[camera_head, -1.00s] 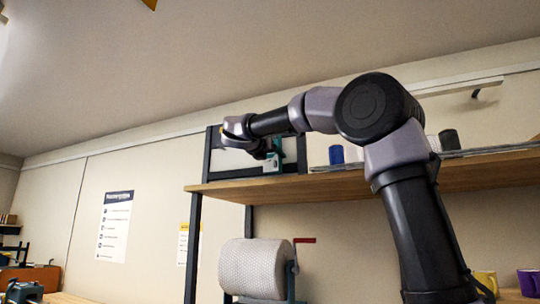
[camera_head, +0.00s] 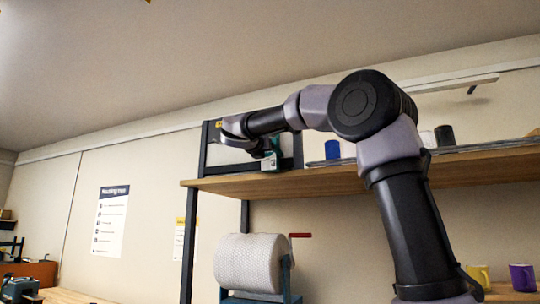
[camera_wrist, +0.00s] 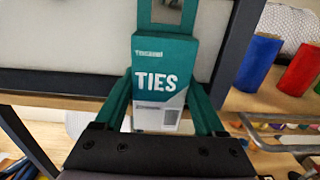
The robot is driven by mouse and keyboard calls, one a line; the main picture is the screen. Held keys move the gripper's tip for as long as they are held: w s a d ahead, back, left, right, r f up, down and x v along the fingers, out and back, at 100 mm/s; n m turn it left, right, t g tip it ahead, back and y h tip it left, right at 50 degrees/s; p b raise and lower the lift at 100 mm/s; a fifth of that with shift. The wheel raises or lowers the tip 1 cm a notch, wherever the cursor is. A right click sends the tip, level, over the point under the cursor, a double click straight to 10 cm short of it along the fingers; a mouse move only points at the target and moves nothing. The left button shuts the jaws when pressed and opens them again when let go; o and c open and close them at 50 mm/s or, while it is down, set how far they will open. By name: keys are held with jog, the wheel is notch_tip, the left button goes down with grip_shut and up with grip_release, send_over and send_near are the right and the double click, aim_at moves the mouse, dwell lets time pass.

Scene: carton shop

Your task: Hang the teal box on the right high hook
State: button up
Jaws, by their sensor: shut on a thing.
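The teal box (camera_wrist: 165,80) has a white lower part, the word TIES and a hang tab with a cut-out at its top. In the wrist view my gripper (camera_wrist: 168,100) has its two teal fingers on either side of it, shut on it. The box stands upright in front of a pale panel in a dark frame. In the head view the box (camera_head: 269,163) is small at my gripper (camera_head: 274,150), before the dark-framed panel (camera_head: 204,150) on the upper shelf. I cannot make out the right high hook in either view.
The wooden upper shelf (camera_head: 235,187) runs below my gripper. A blue cylinder (camera_head: 332,149) stands right of the frame; blue and red rolls (camera_wrist: 300,70) show at right in the wrist view. A large white roll (camera_head: 250,262) sits below the shelf.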

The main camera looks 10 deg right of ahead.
jog(key=o, duration=1.4)
jog(key=v, duration=1.1)
jog(key=s+d+f+m+g+y, duration=0.35)
jog(key=d+f+m, duration=0.3)
jog(key=f, duration=0.35)
jog(key=s+d+f+m+g+y, duration=0.25)
jog(key=s+d+f+m, duration=0.2)
jog(key=d+f, duration=0.4)
jog(key=s+a+f+m+y, duration=0.1)
jog(key=s+f+m+y, duration=0.1)
jog(key=s+f+m, duration=0.3)
jog(key=s+a+f+m+g+y, duration=0.1)
jog(key=s+f+m+y, duration=0.1)
jog(key=s+f+m, duration=0.3)
jog(key=s+a+f+m+y, duration=0.2)
jog(key=s+f+m, duration=0.3)
jog(key=f+m, duration=0.4)
jog(key=shift+s+a+f+m+y, duration=0.1)
jog(key=shift+f+m+y, duration=0.05)
jog(key=shift+m, duration=0.6)
jog(key=shift+f+m+y, duration=0.15)
jog(key=shift+m, duration=0.6)
